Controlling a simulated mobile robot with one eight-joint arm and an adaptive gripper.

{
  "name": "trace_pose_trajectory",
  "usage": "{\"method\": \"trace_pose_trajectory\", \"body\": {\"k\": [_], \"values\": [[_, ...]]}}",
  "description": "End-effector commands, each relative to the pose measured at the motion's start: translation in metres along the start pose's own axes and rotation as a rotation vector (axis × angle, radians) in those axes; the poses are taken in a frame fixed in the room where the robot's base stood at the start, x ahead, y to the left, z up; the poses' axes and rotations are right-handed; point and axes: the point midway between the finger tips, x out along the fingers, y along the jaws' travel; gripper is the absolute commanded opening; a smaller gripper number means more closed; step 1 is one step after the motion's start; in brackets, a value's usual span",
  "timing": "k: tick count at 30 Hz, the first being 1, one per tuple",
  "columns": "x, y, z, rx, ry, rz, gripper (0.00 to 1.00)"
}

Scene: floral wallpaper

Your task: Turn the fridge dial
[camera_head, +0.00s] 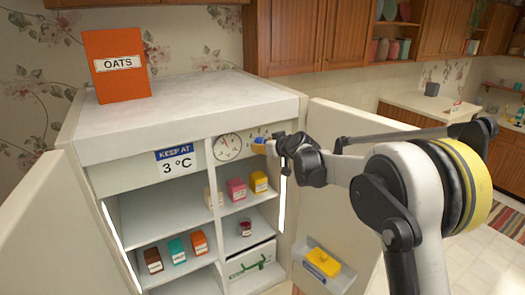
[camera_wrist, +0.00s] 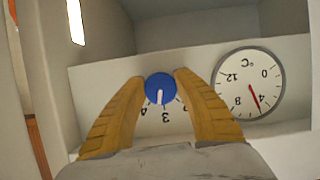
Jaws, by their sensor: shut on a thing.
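The blue fridge dial (camera_wrist: 159,84) sits between my two yellow fingers in the wrist view, on a pale panel with printed numbers. Its white mark points down in that view, near a number that looks like a 3. My gripper (camera_wrist: 160,88) is shut on the dial, one finger on each side.
A sign (camera_head: 175,161) on the fridge reads "KEEP AT 3 °C". Shelves hold several small boxes and a jar (camera_head: 245,227). An orange OATS box (camera_head: 115,85) stands on top. Both doors are open; the right one (camera_head: 335,225) holds a yellow item (camera_head: 322,262).

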Motion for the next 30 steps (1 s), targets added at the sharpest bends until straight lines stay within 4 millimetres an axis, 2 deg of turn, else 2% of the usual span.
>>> {"method": "trace_pose_trajectory", "body": {"k": [15, 30], "values": [[0.0011, -0.0011, 0.0023, 0.376, 0.001, -0.155, 0.06], [0.0, -0.002, -0.0003, 0.521, 0.0, -0.215, 0.06]]}}
